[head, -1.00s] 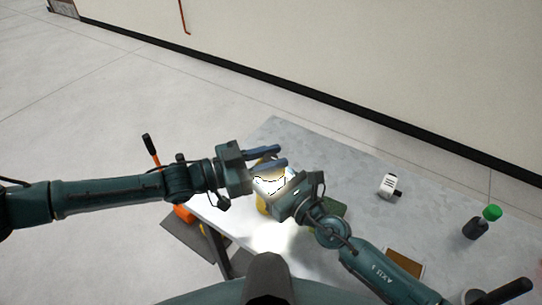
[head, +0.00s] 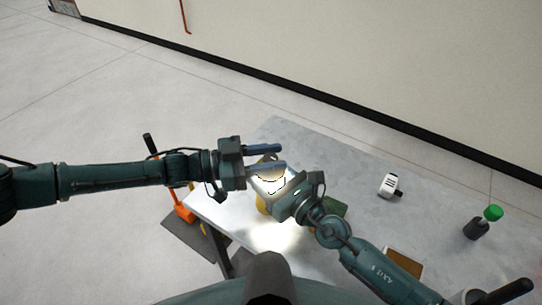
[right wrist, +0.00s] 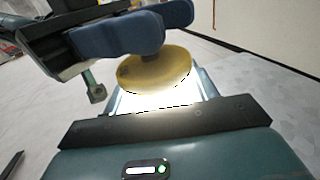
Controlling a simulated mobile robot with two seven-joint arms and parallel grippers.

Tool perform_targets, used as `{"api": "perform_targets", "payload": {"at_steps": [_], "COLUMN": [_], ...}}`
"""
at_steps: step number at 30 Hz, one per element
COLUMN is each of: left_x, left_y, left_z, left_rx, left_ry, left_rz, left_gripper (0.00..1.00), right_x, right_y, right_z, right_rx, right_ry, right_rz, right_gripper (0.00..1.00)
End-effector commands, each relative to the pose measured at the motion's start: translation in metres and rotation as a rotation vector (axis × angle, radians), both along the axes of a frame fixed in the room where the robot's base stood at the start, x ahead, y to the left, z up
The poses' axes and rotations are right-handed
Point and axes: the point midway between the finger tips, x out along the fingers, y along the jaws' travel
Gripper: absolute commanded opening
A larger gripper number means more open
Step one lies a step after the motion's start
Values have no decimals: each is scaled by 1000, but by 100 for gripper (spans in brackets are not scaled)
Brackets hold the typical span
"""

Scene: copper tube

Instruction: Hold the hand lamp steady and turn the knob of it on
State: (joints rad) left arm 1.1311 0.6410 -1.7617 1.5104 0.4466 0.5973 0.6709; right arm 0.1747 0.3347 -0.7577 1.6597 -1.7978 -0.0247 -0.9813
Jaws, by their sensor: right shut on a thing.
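The yellow hand lamp (head: 263,203) is at the table's near left edge. A bright white glow lies on and below it. My right gripper (head: 276,193) is shut on the lamp, which also shows in the right wrist view (right wrist: 150,72). My left gripper (head: 266,157) is open, its two blue fingers parallel and apart over the top of the lamp.
The grey table (head: 330,165) holds a white object (head: 390,185), a dark bottle with a green cap (head: 478,226) and a brown box (head: 403,262) to the right. An orange item (head: 183,210) stands on the floor at left. The table's far side is clear.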

Motion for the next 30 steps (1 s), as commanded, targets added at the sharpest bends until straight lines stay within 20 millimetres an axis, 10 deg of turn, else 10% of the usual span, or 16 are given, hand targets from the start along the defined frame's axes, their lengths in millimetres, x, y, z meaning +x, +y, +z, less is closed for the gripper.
{"api": "perform_targets", "payload": {"at_steps": [16,30], "left_x": [0,-16], "left_y": [8,98], "left_z": [-1,-1], "left_rx": [1,3], "left_ry": [0,0], "left_rz": [5,9], "left_gripper": [47,47], "right_x": [-1,0], "right_y": [-1,-2], "right_z": [-5,-6], "right_rx": [-6,-7], "right_ry": [10,8], "right_rz": [1,-1], "right_gripper": [25,25]}}
